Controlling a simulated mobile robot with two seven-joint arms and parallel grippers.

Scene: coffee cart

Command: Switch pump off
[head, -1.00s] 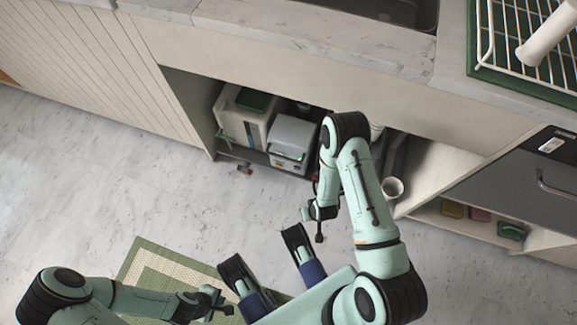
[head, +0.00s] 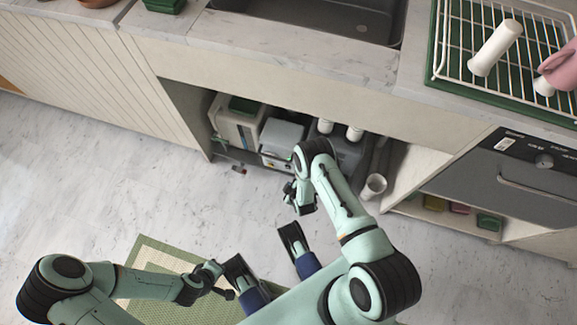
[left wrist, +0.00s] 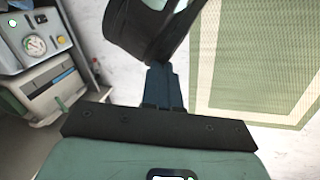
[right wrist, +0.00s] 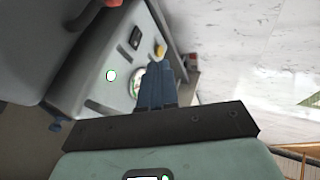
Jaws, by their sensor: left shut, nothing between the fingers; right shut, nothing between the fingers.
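The pump (head: 283,134), a grey box, stands in the open bay under the counter, with a small green light showing on its front. In the right wrist view its panel (right wrist: 118,55) has a black switch (right wrist: 135,38), a yellow knob (right wrist: 160,50), a lit green-white lamp (right wrist: 111,76) and a gauge partly behind my fingers. My right gripper (head: 289,187) is shut and empty in front of the pump; its fingertips (right wrist: 156,70) appear just below the switch in that view. Contact cannot be told. My left gripper (head: 220,280) is shut and empty, low over the mat. The pump's gauge (left wrist: 34,45) also shows in the left wrist view.
A beige container (head: 235,125) stands left of the pump. A green mat (head: 150,262) lies on the floor; the floor at left is clear.

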